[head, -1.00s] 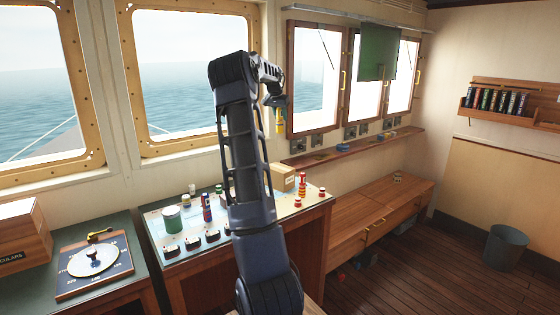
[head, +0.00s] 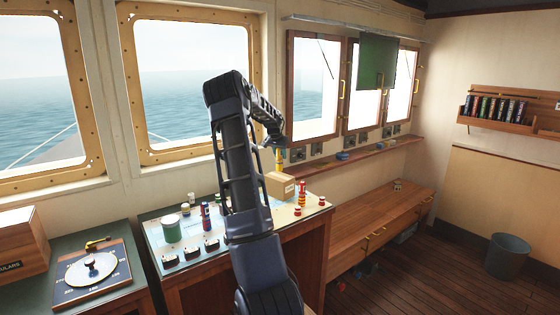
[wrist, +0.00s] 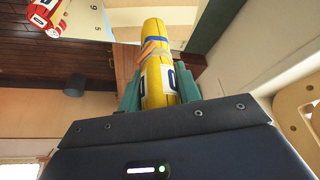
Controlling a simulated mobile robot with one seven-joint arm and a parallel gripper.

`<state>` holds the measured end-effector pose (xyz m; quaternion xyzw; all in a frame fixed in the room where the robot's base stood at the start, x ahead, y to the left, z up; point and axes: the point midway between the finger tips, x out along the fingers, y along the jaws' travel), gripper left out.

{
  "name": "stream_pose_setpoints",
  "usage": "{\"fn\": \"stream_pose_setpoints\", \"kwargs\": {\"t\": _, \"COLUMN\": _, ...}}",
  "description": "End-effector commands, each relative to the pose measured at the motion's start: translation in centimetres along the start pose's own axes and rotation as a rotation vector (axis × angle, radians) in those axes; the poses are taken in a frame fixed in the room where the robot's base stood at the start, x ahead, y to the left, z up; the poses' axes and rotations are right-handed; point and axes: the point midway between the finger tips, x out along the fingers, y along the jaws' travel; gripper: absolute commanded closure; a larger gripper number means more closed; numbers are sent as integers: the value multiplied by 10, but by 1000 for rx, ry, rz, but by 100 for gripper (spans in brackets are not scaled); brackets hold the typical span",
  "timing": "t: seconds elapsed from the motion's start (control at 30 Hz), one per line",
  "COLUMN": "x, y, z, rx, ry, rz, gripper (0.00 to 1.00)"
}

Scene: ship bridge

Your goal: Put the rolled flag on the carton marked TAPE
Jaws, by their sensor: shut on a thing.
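The rolled flag (head: 279,157), yellow with a blue band, hangs roughly upright below my gripper (head: 273,143) in the head view. In the wrist view the flag (wrist: 157,85) sits between the green jaws of my gripper (wrist: 152,92), which are shut on it. A small tan carton (head: 281,187) stands on the chart table's far right part, just below the flag in the head view. Its marking is too small to read. I cannot tell whether the flag touches the carton. The carton does not show clearly in the wrist view.
The chart table (head: 175,275) also bears a green cylinder (head: 171,229), a red and blue roll (head: 206,214) and red-and-white pieces (head: 301,196) right of the carton. My arm hides part of the table. Windows stand behind it; a low wooden bench (head: 350,222) is to the right.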

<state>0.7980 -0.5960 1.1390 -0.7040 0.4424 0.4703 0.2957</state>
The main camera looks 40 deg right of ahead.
Motion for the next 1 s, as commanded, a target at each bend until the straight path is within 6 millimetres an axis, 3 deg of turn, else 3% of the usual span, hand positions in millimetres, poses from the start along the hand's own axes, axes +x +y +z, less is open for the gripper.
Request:
{"fn": "stream_pose_setpoints", "kwargs": {"t": 0.2, "x": 26, "y": 0, "z": 11, "rx": 0, "ry": 0, "rz": 1, "gripper": 90}}
{"fn": "stream_pose_setpoints", "kwargs": {"t": 0.57, "x": 29, "y": 0, "z": 12, "rx": 0, "ry": 0, "rz": 0, "gripper": 90}}
{"fn": "stream_pose_setpoints", "kwargs": {"t": 0.6, "x": 29, "y": 0, "z": 12, "rx": 0, "ry": -1, "rz": 0, "gripper": 65}}
{"fn": "stream_pose_setpoints", "kwargs": {"t": 0.7, "x": 29, "y": 0, "z": 12, "rx": 0, "ry": 0, "rz": 0, "gripper": 45}}
{"fn": "stream_pose_setpoints", "kwargs": {"t": 1.0, "x": 28, "y": 0, "z": 12, "rx": 0, "ry": 0, "rz": 0, "gripper": 45}}
